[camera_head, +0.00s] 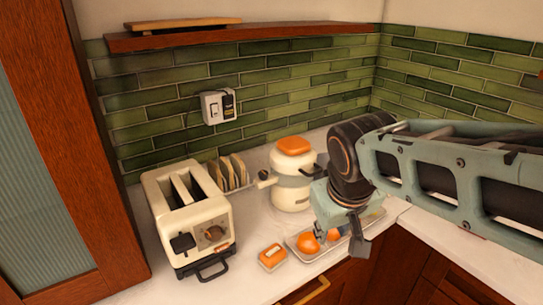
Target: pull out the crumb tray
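A cream toaster (188,212) with two top slots stands on the left of the white counter. Its front carries a black lever and a dial. The crumb tray (205,267) shows as a dark strip with a black loop handle low on the toaster's front, near the counter's front edge. How far it sticks out from the toaster is hard to judge. My gripper (358,243) is to the right of the toaster, well apart from the crumb tray, with its dark fingers pointing down in front of a metal tray. I cannot tell whether the fingers are open or shut.
A rack of bread slices (232,172) stands behind the toaster. A cream pot with an orange lid (292,180) is at the back middle. A small orange box (272,257) and a metal tray (300,253) with oranges (308,243) lie between toaster and gripper. A cabinet (90,150) borders the left.

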